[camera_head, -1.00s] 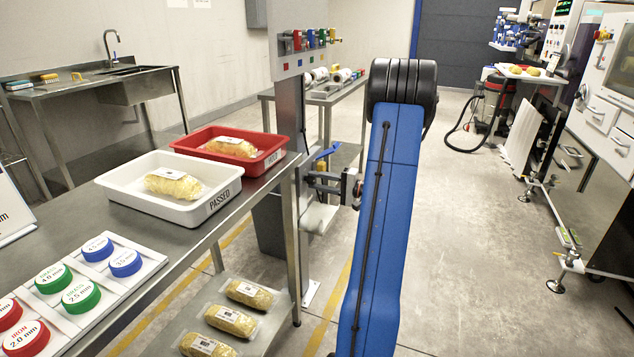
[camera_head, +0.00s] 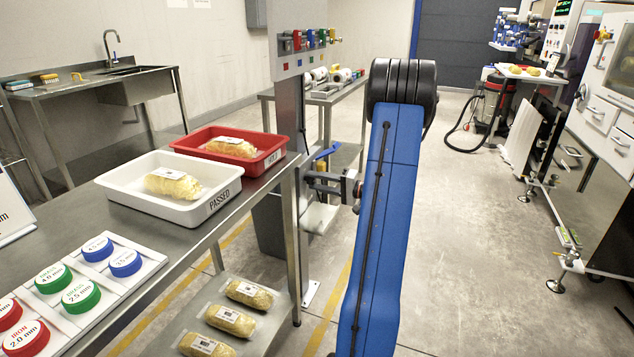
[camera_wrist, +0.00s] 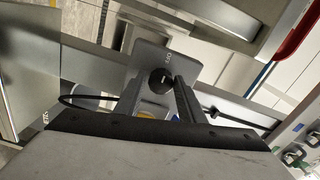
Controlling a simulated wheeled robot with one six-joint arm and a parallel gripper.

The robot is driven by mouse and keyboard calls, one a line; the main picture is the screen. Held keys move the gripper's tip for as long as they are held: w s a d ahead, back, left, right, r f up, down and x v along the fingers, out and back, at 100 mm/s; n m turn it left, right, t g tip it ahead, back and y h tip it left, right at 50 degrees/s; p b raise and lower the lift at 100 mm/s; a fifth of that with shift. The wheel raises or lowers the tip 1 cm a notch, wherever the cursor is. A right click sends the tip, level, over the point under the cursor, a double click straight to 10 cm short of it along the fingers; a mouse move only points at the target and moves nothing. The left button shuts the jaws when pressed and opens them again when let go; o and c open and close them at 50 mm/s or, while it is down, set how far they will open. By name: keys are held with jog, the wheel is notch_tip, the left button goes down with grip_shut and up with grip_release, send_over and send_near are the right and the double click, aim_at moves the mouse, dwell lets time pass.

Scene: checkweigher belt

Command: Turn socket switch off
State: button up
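In the wrist view a grey switch box (camera_wrist: 150,58) with a black round knob (camera_wrist: 161,80) lies ahead of my gripper (camera_wrist: 159,82). A light mark shows on the knob. The two dark fingers stand apart, one on each side of the knob, with the knob between or just beyond their tips. I cannot tell whether they touch it.
A steel table (camera_head: 60,190) at left bears a white PASSED tray (camera_head: 150,208) and a red tray (camera_head: 262,163), each with a yellow pack. A post with a panel (camera_head: 305,60) stands beyond the table's end. Open floor (camera_head: 450,220) lies right of my arm.

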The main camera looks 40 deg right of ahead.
jog(key=shift+o, duration=0.7)
jog(key=shift+s+d, duration=0.1)
jog(key=shift+s, duration=0.05)
jog(key=v, duration=1.7)
